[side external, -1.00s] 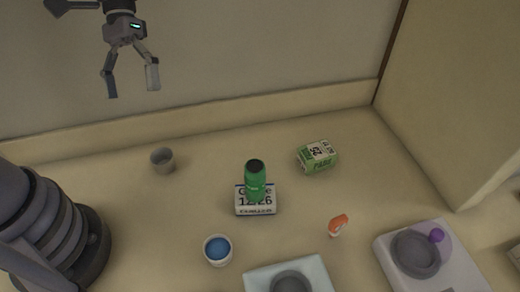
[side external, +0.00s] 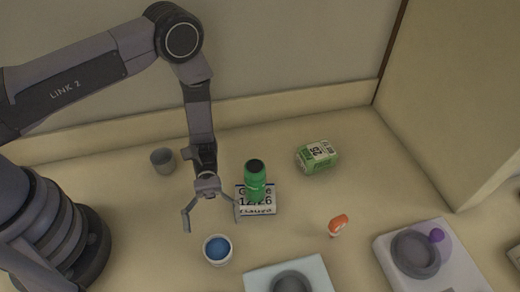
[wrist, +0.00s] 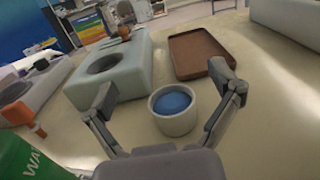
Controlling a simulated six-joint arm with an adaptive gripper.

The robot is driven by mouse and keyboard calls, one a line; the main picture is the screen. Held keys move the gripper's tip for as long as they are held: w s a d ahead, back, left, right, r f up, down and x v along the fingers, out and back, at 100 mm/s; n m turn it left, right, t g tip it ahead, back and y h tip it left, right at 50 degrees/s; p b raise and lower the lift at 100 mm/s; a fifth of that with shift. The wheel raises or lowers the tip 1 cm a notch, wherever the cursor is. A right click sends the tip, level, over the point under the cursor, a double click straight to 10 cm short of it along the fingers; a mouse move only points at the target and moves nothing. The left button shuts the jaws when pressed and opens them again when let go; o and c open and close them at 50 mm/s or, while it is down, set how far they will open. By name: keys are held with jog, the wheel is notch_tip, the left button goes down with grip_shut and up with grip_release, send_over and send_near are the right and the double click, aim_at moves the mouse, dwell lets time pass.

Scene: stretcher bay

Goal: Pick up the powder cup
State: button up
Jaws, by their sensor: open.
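The cup that fits the powder cup is a small white round one with blue contents (side external: 218,259). It stands upright on the counter in the side external view, in front of my arm's end. My gripper (side external: 212,223) is open and empty, pointing down just behind and above the cup. In the wrist view the white cup (wrist: 175,124) shows between the two spread fingers of my gripper (wrist: 172,92), apart from both. A plain grey cup (side external: 162,161) stands farther back on the left.
A green bottle (side external: 255,182) stands by a printed white card (side external: 262,209), close to the right finger. A green box (side external: 317,157), an orange-and-white item (side external: 338,224) and pale blocks with round recesses (side external: 262,274) lie rightward. The wrist view shows a brown tray (wrist: 203,55) beyond.

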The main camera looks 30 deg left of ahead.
aim_at(220, 255)
notch_tip(220, 255, down, 4)
jog(key=shift+f, duration=0.2)
jog(key=shift+x, duration=1.05)
jog(key=shift+s+d+f, duration=0.2)
jog(key=shift+s+d, duration=0.1)
jog(key=shift+s, duration=0.1)
jog(key=c, duration=1.2)
